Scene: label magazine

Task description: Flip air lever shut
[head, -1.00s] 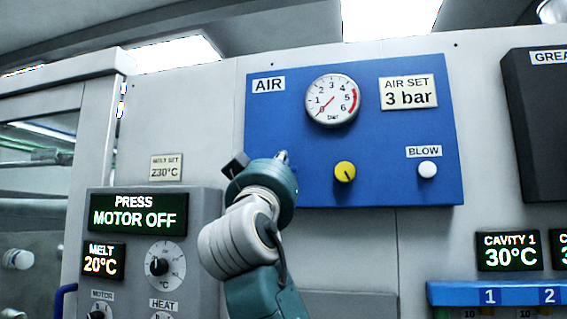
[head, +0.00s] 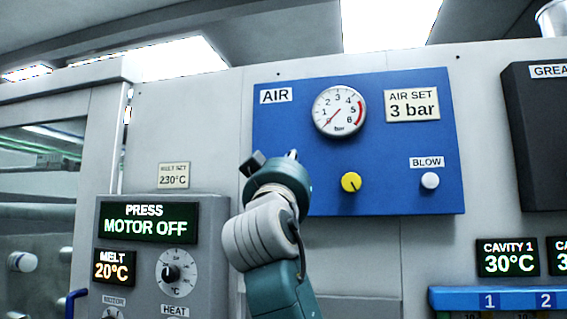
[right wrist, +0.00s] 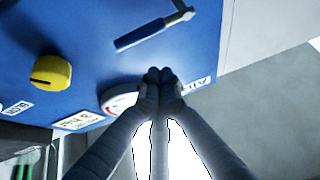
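The air lever shows in the right wrist view as a blue handle (right wrist: 140,35) with a metal end, on the blue AIR panel (right wrist: 85,30). In the head view my right wrist hides most or all of the lever against the panel (head: 400,155). My right gripper's fingers (right wrist: 160,76) are together at the tips, with nothing visible between them. In the right wrist view they appear just below the handle, with a gap; depth is hard to judge. In the head view the gripper is mostly hidden behind my teal wrist. My left gripper is not in view.
The gauge (head: 339,110) reads about 0 bar. A yellow knob (head: 351,182) and a white BLOW button (head: 430,180) are right of my wrist. The grey press panel (head: 207,236) stands lower left. A dark box (head: 535,140) is at the right.

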